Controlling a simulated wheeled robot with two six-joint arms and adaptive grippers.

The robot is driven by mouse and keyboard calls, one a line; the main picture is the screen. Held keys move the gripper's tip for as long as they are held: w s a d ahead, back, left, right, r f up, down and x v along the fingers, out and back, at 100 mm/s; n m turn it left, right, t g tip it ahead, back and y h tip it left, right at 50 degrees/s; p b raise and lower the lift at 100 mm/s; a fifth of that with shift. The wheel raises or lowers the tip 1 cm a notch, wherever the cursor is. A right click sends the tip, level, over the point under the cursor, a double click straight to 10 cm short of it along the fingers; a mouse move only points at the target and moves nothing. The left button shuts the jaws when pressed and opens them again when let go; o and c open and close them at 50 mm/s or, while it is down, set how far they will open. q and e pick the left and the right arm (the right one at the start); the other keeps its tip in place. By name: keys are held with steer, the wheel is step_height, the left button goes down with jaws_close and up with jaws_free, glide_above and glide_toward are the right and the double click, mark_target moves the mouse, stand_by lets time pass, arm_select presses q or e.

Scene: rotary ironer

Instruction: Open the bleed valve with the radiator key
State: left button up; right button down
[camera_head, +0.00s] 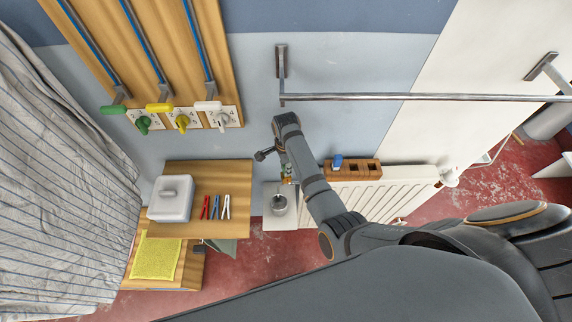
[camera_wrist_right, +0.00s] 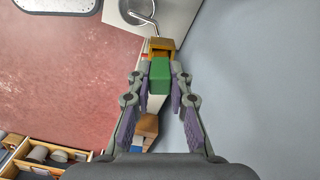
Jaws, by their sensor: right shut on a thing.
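My right gripper (camera_wrist_right: 160,80) is shut on a green block-shaped piece (camera_wrist_right: 160,73), which I take to be the handle of the radiator key. A brass-coloured, box-like end (camera_wrist_right: 160,46) sits just beyond the green piece; I cannot tell whether it touches anything. In the head view my right gripper (camera_head: 287,174) points down beside the left end of the white radiator (camera_head: 385,196). I cannot make out the bleed valve; the arm and the held piece cover that area. My left gripper is not in view.
A slotted wooden holder (camera_head: 366,170) with a blue piece sits at the radiator top. A metal cup (camera_head: 279,204) stands on a small pale shelf (camera_head: 283,221) by the gripper. A wooden table (camera_head: 237,179) with clothes pegs is left. A chrome rail (camera_head: 350,97) crosses the wall.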

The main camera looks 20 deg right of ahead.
steer(key=shift+s+n+p, duration=0.1)
steer(key=shift+n+p, duration=1.05)
steer(key=shift+n, duration=0.55)
steer(key=shift+n+p, duration=1)
steer(key=shift+n, duration=0.7)
steer(key=n+p, duration=0.1)
steer(key=n, duration=0.2)
steer(key=shift+p, duration=0.35)
steer(key=n+p, duration=0.1)
steer(key=n, duration=0.2)
steer(key=c, duration=1.2)
jaws_free()
steer(key=shift+o, duration=0.2)
